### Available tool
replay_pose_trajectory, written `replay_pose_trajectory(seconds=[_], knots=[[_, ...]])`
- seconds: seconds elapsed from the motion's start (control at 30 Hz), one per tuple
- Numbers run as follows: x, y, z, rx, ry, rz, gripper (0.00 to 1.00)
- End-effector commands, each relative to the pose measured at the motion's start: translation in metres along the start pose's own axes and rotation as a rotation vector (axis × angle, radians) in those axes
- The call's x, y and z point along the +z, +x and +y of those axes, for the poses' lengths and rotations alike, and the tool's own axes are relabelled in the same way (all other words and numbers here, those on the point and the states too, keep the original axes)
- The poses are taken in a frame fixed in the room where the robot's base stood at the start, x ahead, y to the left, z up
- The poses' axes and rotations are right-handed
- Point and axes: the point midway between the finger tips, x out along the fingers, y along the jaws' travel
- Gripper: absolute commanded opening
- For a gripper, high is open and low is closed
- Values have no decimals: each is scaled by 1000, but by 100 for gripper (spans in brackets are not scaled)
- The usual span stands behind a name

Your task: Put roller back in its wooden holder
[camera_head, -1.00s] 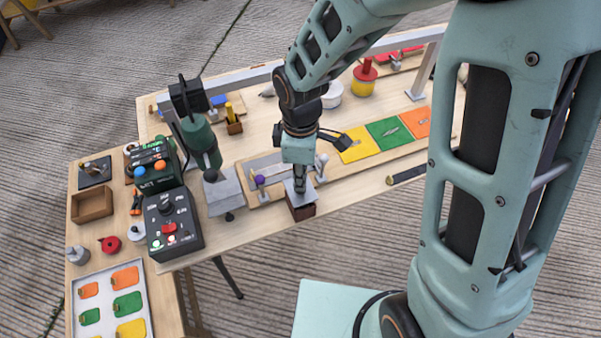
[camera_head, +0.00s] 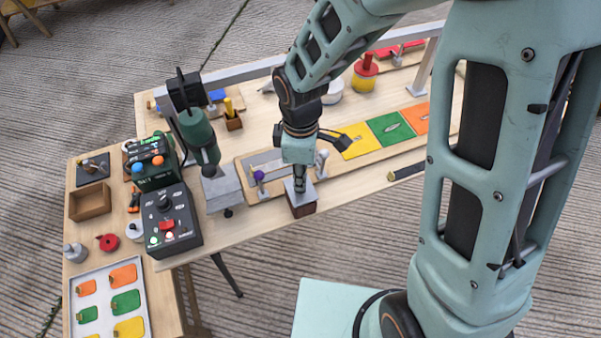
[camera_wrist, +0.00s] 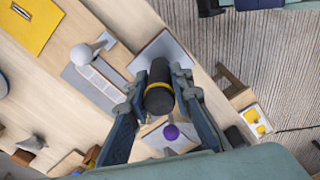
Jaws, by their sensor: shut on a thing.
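My gripper (camera_head: 300,180) points down over the front edge of the workbench. In the wrist view its fingers (camera_wrist: 158,98) are shut around a black cylinder with a yellow band (camera_wrist: 159,98), which looks like the roller's handle. The roller's far end is hidden. In the head view a dark brown block (camera_head: 302,206) with a light grey top sits directly under the fingertips; it looks like the wooden holder. A pale grey plate (camera_wrist: 165,48) shows behind the cylinder in the wrist view. I cannot tell whether the roller touches the holder.
A purple knob (camera_head: 259,175) stands left of my gripper and a white knob (camera_head: 322,155) right. A grey box (camera_head: 221,188) and a black control box (camera_head: 172,225) are further left. Yellow, green and orange squares (camera_head: 390,133) lie right. A dark bar (camera_head: 408,170) lies near the front edge.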

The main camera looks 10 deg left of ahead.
Motion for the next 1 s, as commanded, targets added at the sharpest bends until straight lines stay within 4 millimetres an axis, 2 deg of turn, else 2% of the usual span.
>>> replay_pose_trajectory(seconds=[0.6, 1.0], knots=[[0, 15, 0, 1, 0, 0, 0], [0, 16, 0, 1, 0, 0, 0]])
